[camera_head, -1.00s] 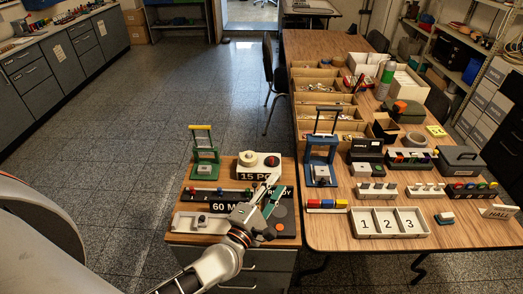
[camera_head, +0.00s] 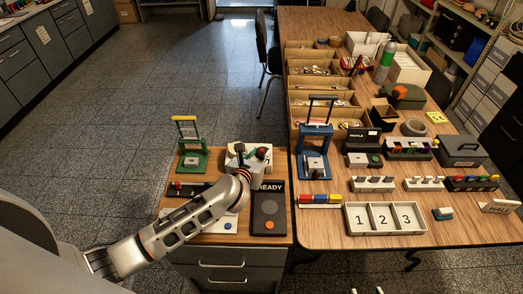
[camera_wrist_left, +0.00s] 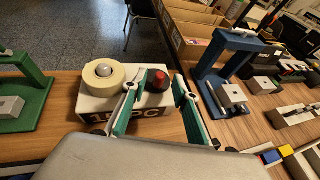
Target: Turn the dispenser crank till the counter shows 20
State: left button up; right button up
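The dispenser is a white box (camera_wrist_left: 88,104) with a cream round part (camera_wrist_left: 103,74) with a grey hub on top, and a red knob (camera_wrist_left: 158,79) on a dark base beside it. Its front label reads "15 PC", partly covered by a finger in the left wrist view. My left gripper (camera_wrist_left: 157,84) is open, its green-padded fingers on either side of the red knob; I cannot tell whether they touch it. In the head view my left gripper (camera_head: 240,158) covers much of the dispenser (camera_head: 264,166). Two small tips at the bottom edge may be my right gripper (camera_head: 366,291).
A green press (camera_head: 191,146) stands left and a blue press (camera_head: 315,150) right of the dispenser. A dark panel reading "READY" (camera_head: 268,186) lies in front.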

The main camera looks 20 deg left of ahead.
aim_at(261, 152)
pick_arm(q)
jog(key=x, duration=0.2)
jog(key=shift+w+f, duration=0.1)
jog(key=shift+w, duration=0.3)
jog(key=shift+w+f, duration=0.1)
jog(key=shift+w, duration=0.1)
grip_shut()
jog(key=shift+a+h, duration=0.1)
jog(key=shift+h, duration=0.3)
